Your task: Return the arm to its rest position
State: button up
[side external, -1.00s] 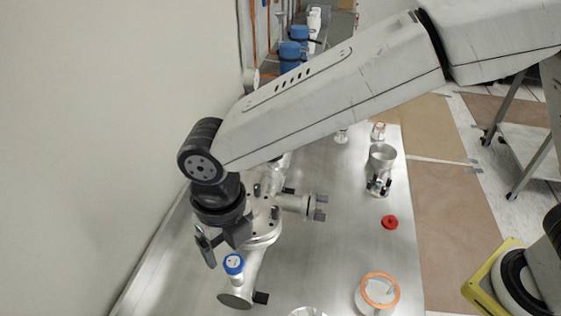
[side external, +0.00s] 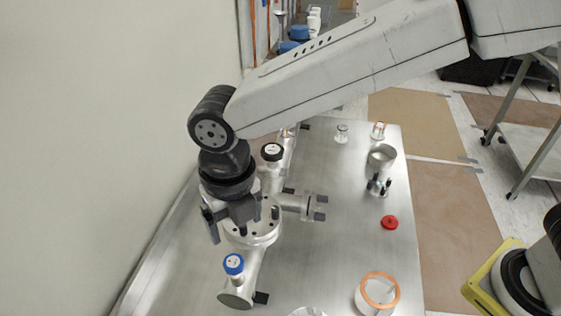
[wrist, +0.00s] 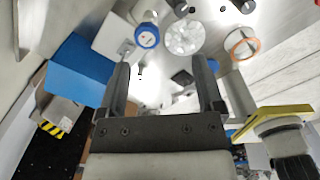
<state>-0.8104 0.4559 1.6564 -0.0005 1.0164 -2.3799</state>
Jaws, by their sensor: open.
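My gripper (side external: 228,222) hangs from my arm above the metal vacuum assembly on the left of the bench in the side view. In the wrist view my gripper (wrist: 162,75) has its two dark fingers spread apart with nothing between them. The vacuum assembly has a round bolted flange (side external: 262,232) just right of and below the fingers, and the gripper looks apart from it. A valve with a blue cap (side external: 233,264) stands at its front end, and also shows in the wrist view (wrist: 147,36). A black-topped gauge (side external: 271,152) is behind.
On the steel bench (side external: 340,230) stand a metal cup-like fitting (side external: 382,158), a red cap (side external: 390,222) and an orange-rimmed jar (side external: 380,290). A wall (side external: 100,150) runs close along the left.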

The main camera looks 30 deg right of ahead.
jog(key=w+d+m, duration=0.1)
jog(key=d+m, duration=0.1)
jog(key=d, duration=0.1)
jog(key=w+d+f+m, duration=0.1)
jog(key=d+m, duration=0.2)
jog(key=w+d+m, duration=0.1)
jog(key=d+m, duration=0.2)
jog(key=shift+d+f, duration=0.1)
jog(key=shift+f, duration=0.15)
jog(key=s+d+f+m, duration=0.1)
jog(key=s+d+m, duration=0.1)
jog(key=d+m, duration=0.6)
jog(key=s+d+f+m+t, duration=0.1)
jog(key=s+d+f+m, duration=0.1)
jog(key=d+m, duration=0.7)
jog(key=s+d+f+m+t, duration=0.1)
jog(key=s+d+f+m, duration=0.1)
jog(key=d+m, duration=0.6)
jog(key=s+m, duration=0.1)
jog(key=m, duration=0.2)
jog(key=shift+s+d+f+m, duration=0.15)
jog(key=shift+s+f+m, duration=0.1)
jog(key=shift+s+m, duration=0.1)
